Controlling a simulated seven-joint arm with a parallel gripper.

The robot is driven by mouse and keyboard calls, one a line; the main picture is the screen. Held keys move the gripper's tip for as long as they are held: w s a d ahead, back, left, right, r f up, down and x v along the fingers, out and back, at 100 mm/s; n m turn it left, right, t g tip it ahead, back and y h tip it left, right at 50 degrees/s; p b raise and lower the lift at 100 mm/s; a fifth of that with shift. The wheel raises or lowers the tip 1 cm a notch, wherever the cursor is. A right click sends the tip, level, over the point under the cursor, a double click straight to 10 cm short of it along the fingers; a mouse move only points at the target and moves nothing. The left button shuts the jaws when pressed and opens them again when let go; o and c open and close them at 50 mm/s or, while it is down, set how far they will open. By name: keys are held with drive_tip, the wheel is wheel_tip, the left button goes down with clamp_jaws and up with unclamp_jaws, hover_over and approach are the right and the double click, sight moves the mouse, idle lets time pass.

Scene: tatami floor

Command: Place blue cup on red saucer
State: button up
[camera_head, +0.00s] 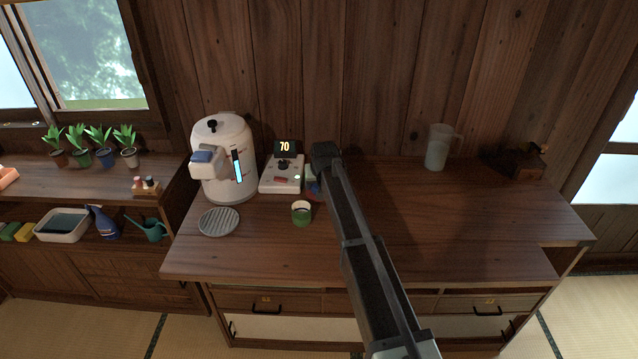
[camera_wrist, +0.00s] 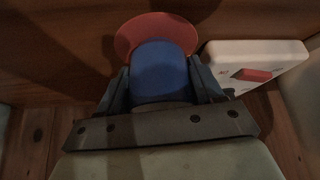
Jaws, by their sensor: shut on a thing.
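The blue cup (camera_wrist: 160,72) is between the two fingers of my gripper (camera_wrist: 159,88) in the wrist view, and the gripper is shut on it. The red saucer (camera_wrist: 152,24) shows beyond the cup, and the cup covers its near part. I cannot tell whether the cup touches the saucer or is held above it. In the head view a small part of the blue cup (camera_head: 313,188) shows at the left of my arm, beside the white control box. My arm and gripper hide most of the cup and saucer there.
A white control box (camera_head: 281,175) reading 70 and a white water dispenser (camera_head: 223,160) stand to the left. A green cup (camera_head: 301,215) is in front, and a round grate (camera_head: 218,222) lies further left. A clear pitcher (camera_head: 438,148) stands at the back right.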

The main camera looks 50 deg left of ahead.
drive_tip(key=shift+f, duration=0.1)
drive_tip(key=o, duration=1.2)
drive_tip(key=shift+o, duration=0.2)
drive_tip(key=v, duration=1.2)
